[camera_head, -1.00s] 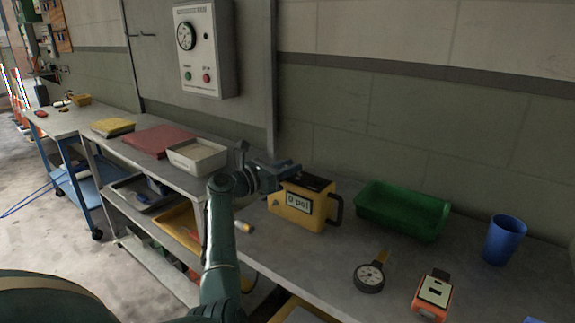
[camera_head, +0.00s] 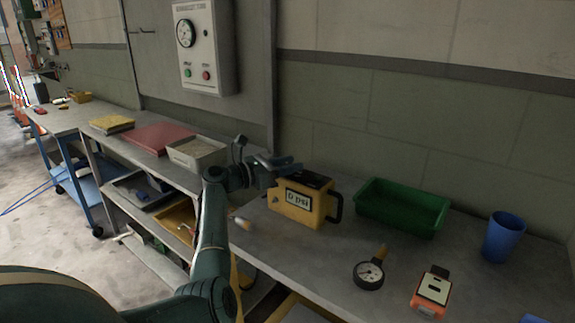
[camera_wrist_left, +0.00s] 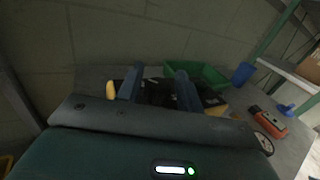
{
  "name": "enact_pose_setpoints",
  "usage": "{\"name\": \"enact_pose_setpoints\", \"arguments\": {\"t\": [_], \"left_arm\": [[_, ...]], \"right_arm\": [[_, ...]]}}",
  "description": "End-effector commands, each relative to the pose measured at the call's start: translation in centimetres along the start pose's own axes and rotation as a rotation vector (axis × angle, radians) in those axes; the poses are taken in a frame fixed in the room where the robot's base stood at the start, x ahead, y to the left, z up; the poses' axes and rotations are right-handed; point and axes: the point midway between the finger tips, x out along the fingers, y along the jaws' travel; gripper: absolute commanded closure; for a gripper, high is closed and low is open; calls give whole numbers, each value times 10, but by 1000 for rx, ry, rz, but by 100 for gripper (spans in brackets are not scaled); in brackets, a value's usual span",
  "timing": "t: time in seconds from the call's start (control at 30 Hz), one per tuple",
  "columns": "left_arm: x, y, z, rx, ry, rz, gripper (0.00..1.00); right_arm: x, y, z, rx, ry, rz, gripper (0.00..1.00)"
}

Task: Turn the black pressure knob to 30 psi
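The yellow pressure unit (camera_head: 301,205) stands on the grey bench, with a black handle on its right side and a small display (camera_head: 298,198) that seems to read 0 psi. My left gripper (camera_head: 284,165) is at the unit's top left edge in the head view. In the left wrist view its two fingers (camera_wrist_left: 158,88) are spread apart, with the unit's dark top (camera_wrist_left: 157,95) behind and between them. I cannot make out the black knob clearly, nor whether a finger touches it. My right gripper is not in view.
A green bin (camera_head: 402,209), a blue cup (camera_head: 503,238), a round gauge (camera_head: 369,274) and an orange meter (camera_head: 432,291) stand right of the unit. A pale tray (camera_head: 197,154) is to the left. The wall is close behind. The bench between unit and gauge is clear.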

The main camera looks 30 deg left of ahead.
Motion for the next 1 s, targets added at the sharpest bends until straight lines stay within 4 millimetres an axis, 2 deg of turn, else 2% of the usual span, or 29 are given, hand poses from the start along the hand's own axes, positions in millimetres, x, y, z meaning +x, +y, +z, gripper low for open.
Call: {"name": "enact_pose_setpoints", "arguments": {"t": [0.1,0.33,0.47,0.57,0.8,1.0], "left_arm": [[0,0,0,0,0,1,54],[0,0,0,1,0,1,53],[-8,1,0,2,1,3,53],[-23,1,-1,3,3,4,53],[-78,1,-1,3,4,5,53],[-114,0,-1,2,2,2,53]], "right_arm": [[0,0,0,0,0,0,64],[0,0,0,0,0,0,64],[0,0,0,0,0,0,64],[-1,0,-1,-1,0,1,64],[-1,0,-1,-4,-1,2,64],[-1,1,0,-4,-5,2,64]]}}
